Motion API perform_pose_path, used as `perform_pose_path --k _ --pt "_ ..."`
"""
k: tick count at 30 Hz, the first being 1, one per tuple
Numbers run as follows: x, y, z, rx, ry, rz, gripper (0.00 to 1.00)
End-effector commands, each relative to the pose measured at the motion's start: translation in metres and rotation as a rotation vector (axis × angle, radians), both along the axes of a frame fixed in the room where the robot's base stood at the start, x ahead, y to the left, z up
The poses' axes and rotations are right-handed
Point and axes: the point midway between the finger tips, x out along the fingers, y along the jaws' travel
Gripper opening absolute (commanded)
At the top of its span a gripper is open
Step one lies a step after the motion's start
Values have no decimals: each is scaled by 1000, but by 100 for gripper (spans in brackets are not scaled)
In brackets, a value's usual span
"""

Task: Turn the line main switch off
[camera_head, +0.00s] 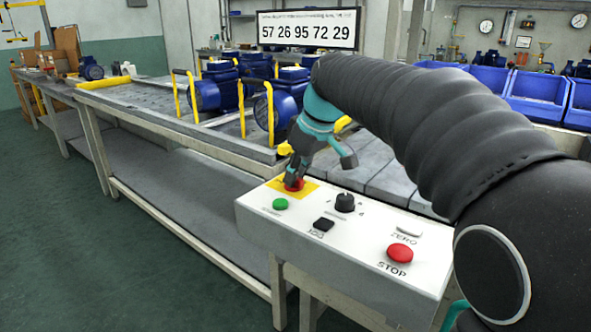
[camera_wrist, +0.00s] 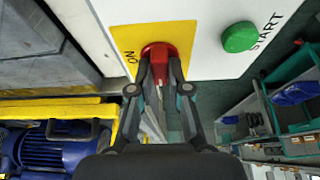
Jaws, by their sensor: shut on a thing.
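The line main switch is a red rotary handle (camera_head: 294,184) on a yellow plate at the far left corner of the white control panel (camera_head: 330,245). In the wrist view the red switch (camera_wrist: 158,62) sits on the yellow plate (camera_wrist: 128,42), with "ON" printed beside it. My gripper (camera_head: 292,178) reaches down onto the switch. In the wrist view its fingers (camera_wrist: 160,75) are closed on the red handle from both sides. The fingers hide part of the handle.
The panel also carries a green START button (camera_head: 280,204), a black knob (camera_head: 345,202), a black button (camera_head: 323,225) and a red STOP button (camera_head: 400,252). Blue pumps (camera_head: 215,90) stand on the line behind. Blue bins (camera_head: 537,95) are at right.

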Motion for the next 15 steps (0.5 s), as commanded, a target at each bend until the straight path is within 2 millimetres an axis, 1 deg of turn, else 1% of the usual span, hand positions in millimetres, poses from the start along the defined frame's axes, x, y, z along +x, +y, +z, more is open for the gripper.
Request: perform_pose_path --k 6,15 --pt "1 0 1 1 -2 44 0" --pt "1 0 0 1 -2 53 0"
